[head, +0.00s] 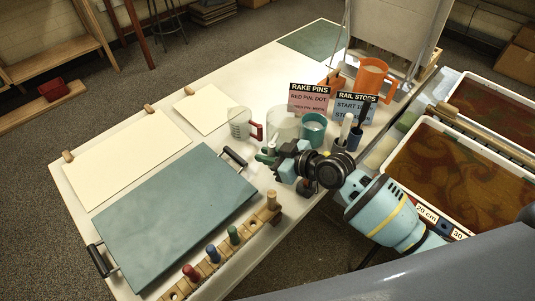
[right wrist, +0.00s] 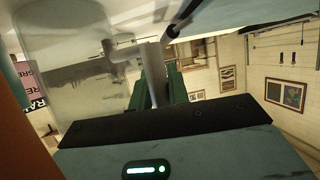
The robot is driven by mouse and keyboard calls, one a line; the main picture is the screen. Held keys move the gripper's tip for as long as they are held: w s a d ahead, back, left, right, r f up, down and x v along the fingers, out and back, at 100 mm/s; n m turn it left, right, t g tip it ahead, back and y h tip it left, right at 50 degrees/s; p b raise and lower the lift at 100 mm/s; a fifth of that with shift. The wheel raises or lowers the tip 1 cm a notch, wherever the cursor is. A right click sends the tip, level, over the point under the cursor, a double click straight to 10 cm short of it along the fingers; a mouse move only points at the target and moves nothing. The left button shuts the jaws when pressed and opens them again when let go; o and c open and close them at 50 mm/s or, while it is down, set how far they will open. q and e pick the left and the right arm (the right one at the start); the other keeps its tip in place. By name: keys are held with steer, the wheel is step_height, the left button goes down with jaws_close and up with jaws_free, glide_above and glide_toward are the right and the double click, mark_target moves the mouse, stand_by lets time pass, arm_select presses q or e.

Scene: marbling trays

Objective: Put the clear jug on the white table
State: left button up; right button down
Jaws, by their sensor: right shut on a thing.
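The clear jug (head: 283,124) is a see-through vessel near the middle of the white table (head: 262,82). My right gripper (head: 268,156) is at its near side. In the right wrist view the jug (right wrist: 62,50) fills the upper left, and its clear handle (right wrist: 152,72) lies between the green fingers (right wrist: 160,90), which are shut on it. I cannot tell whether the jug's base touches the tabletop. My left gripper is not in view.
A measuring cup with a red handle (head: 240,124) stands left of the jug, a teal cup (head: 313,130) right. A blue-green board (head: 175,215) and peg rack (head: 262,217) lie nearer. Marbling trays (head: 430,125) stand right.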

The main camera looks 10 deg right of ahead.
steer(key=c, duration=1.3)
jaws_free()
steer(key=shift+f, duration=0.1)
steer(key=shift+c, duration=0.2)
steer(key=shift+r, duration=0.25)
steer(key=v, duration=1.1)
steer(key=shift+s+d+f, duration=0.15)
steer(key=shift+s+d, duration=0.05)
steer(key=shift+s, duration=0.1)
steer(key=shift+s+d+r, duration=0.1)
steer(key=shift+r, duration=0.1)
